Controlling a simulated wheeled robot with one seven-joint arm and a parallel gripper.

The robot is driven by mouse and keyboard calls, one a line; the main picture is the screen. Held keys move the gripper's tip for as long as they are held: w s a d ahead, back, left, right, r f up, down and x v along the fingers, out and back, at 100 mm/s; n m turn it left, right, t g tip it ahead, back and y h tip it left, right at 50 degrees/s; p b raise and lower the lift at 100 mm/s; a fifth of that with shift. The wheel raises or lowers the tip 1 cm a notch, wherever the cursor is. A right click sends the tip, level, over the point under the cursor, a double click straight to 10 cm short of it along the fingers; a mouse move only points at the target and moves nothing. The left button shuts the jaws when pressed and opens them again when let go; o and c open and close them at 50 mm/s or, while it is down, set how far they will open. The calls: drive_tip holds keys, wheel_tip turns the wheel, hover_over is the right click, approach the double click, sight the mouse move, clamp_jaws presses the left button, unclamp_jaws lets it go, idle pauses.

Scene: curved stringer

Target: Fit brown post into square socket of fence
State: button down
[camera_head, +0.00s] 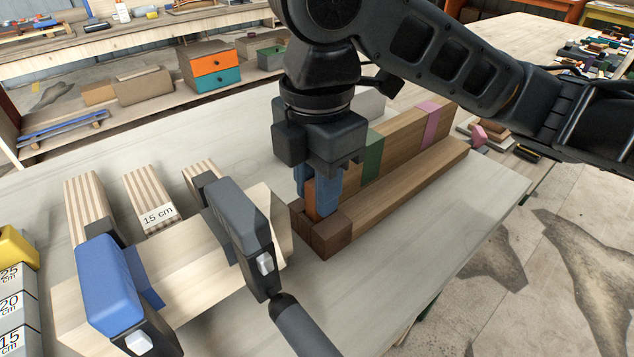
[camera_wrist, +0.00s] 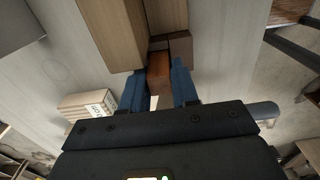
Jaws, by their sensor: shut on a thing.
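The fence is a long wooden piece (camera_head: 425,165) on the table, with upright boards bearing a green and a pink band. Dark brown blocks (camera_head: 332,236) at its near end frame the square socket; they also show in the wrist view (camera_wrist: 181,46). My gripper (camera_head: 316,198) points down over this end. Its blue fingers are shut on the orange-brown post (camera_head: 312,204), seen between them in the wrist view (camera_wrist: 158,68). The post's lower end is hidden by the blocks and fingers, so I cannot tell how deep it sits.
Left of the fence, a curved light wood piece (camera_head: 185,265) is held by a blue clamp (camera_head: 108,285) and a dark grey clamp (camera_head: 240,235). Striped blocks (camera_head: 150,200), one marked 15 cm, lie behind it. The table right of the fence is clear.

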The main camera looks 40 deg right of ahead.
drive_tip(key=shift+f, duration=0.15)
drive_tip(key=c, duration=0.8)
unclamp_jaws()
drive_tip(key=shift+c, duration=0.2)
wheel_tip(320, 180, up, 12)
drive_tip(key=p, duration=0.1)
drive_tip(key=shift+r+p, duration=0.2)
drive_tip(key=shift+p, duration=0.15)
